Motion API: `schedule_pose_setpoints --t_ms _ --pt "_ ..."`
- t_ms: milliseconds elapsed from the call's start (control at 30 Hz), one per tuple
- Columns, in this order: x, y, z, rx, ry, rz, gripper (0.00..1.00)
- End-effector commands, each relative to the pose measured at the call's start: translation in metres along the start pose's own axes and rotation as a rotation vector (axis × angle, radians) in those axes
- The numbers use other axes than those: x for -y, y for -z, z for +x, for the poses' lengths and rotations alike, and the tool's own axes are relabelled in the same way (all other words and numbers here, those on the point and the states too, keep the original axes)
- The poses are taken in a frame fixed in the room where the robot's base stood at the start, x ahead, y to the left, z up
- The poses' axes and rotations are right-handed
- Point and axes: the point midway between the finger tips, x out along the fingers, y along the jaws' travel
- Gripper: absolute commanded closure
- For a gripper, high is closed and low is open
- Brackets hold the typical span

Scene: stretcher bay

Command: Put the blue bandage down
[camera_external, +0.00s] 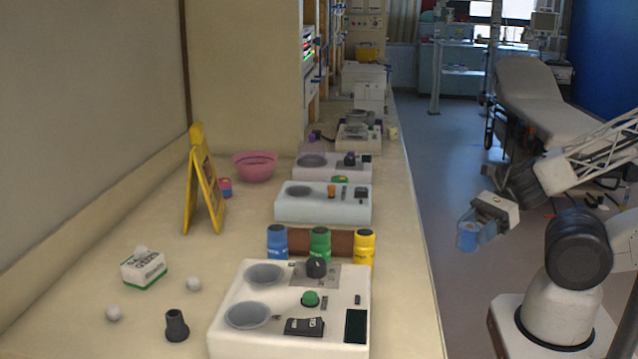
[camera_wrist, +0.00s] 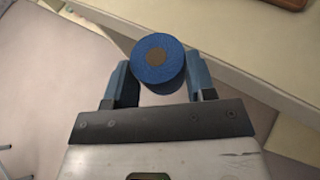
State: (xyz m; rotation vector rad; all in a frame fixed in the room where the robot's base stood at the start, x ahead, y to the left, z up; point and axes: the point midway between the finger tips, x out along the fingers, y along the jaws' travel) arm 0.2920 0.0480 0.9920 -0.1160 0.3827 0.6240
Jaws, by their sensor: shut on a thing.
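The blue bandage (camera_wrist: 158,64) is a round roll with a brown core. It sits between the two fingers of my gripper (camera_wrist: 158,80), which is shut on it. In the external view the bandage (camera_external: 467,236) hangs at the tip of my gripper (camera_external: 470,226), right of the counter's edge and over the floor side. The long beige counter (camera_external: 415,270) is to its left. In the wrist view the counter's edge runs diagonally behind the bandage, with floor below it.
A yellow sign (camera_external: 202,185), pink bowl (camera_external: 255,166) and cotton box (camera_external: 143,269) stand left. The counter's middle left has free room.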

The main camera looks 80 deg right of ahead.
Motion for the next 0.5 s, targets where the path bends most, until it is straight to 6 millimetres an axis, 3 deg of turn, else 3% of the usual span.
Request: schedule_pose_setpoints --t_ms 500 --pt "0.0052 -0.0039 0.0098 0.002 -0.003 0.001 0.73"
